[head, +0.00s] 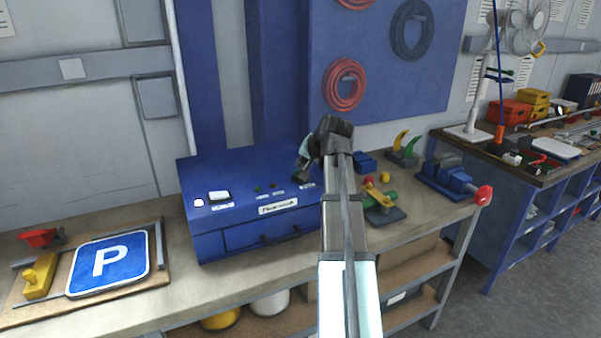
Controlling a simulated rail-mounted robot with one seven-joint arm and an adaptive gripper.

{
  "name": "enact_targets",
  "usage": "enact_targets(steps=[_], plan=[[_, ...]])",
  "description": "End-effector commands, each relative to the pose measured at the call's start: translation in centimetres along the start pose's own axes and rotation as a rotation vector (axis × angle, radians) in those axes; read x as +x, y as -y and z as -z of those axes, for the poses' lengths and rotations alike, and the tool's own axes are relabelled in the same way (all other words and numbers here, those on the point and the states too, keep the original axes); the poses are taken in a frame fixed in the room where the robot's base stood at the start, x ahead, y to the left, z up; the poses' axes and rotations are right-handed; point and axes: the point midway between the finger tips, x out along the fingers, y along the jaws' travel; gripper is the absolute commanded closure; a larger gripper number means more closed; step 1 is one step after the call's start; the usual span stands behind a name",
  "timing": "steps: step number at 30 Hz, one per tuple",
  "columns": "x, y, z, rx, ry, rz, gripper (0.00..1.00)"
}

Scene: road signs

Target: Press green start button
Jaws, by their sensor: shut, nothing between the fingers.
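A blue machine box (240,203) with a labelled sloping top stands on the workbench. Its top has a small dark greenish button (257,189) and a small dark reddish one (273,186), both too small to make out well. A white round knob (199,202) and a white display (220,195) are at its left end. My gripper (300,177) is shut and empty, over the right part of the box top, to the right of the small buttons. I cannot tell whether it touches the panel. My arm hides the box's right end.
A board with a blue P sign (108,263), a yellow clamp (40,277) and a red one lies at the left of the workbench (190,285). A blue vise (445,178) and small colourful tools are at the right. Hoses hang on the wall behind.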

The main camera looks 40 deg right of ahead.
Motion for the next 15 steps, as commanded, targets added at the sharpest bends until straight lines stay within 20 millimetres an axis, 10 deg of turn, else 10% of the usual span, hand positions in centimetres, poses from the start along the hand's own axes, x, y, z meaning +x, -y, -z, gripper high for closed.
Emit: enact_targets(steps=[15], plan=[[0.51,-0.37,-0.38,0.0,0.0,0.0,1.0]])
